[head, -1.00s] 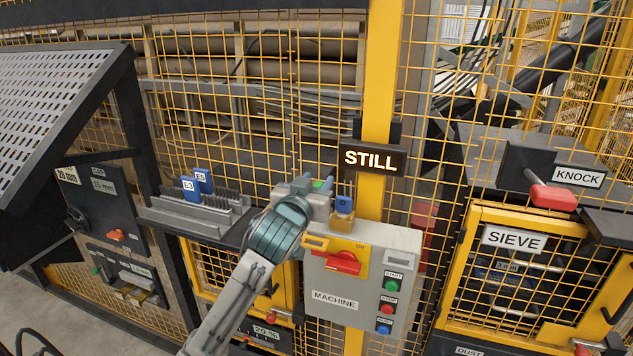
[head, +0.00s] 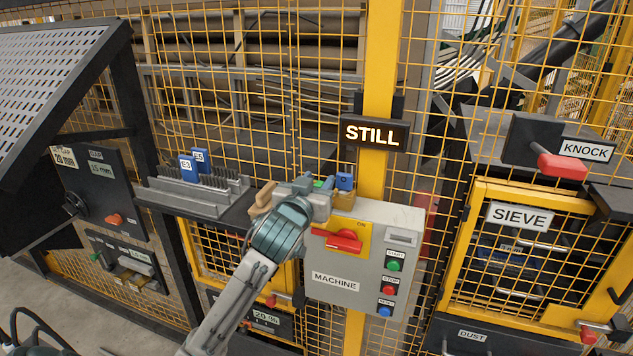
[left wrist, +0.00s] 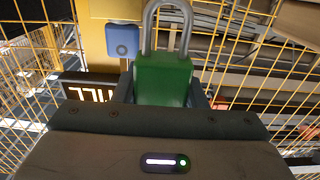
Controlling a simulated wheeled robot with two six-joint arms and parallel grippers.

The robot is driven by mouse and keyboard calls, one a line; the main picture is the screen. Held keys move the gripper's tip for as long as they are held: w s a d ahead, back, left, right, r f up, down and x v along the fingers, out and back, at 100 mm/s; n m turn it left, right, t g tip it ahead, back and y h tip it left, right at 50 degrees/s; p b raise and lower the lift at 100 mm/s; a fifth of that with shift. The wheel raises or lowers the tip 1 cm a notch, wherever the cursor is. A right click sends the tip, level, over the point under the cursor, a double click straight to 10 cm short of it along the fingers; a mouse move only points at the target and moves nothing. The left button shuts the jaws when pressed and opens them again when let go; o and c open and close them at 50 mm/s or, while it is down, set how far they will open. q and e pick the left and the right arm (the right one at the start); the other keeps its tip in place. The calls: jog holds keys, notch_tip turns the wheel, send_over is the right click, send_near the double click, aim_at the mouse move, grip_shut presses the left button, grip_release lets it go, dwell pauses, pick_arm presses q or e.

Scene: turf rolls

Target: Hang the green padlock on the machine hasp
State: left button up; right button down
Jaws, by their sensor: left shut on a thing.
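My left gripper (head: 322,190) is shut on the green padlock (head: 318,184), above the top left of the grey machine box (head: 362,270). In the left wrist view the green padlock (left wrist: 163,80) sits between the fingers, its steel shackle (left wrist: 166,25) pointing away from the gripper. The box carries a red handle (head: 338,240) on a yellow plate (head: 363,234). The padlock is apart from the plate. I cannot make out the hasp; my gripper covers the plate's left side. My right gripper is not in view.
A yellow post (head: 379,80) with a STILL sign (head: 374,134) stands behind. A rack with blue tags (head: 195,190) is left. Yellow mesh fencing surrounds the box.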

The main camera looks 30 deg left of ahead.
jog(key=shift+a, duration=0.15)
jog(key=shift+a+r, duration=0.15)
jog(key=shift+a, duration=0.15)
pick_arm(q)
jog(key=shift+p, duration=0.35)
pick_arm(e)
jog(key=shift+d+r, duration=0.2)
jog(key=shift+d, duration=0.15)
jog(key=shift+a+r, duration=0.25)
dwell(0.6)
pick_arm(q)
jog(key=shift+f+b, duration=0.35)
jog(key=shift+f, duration=0.55)
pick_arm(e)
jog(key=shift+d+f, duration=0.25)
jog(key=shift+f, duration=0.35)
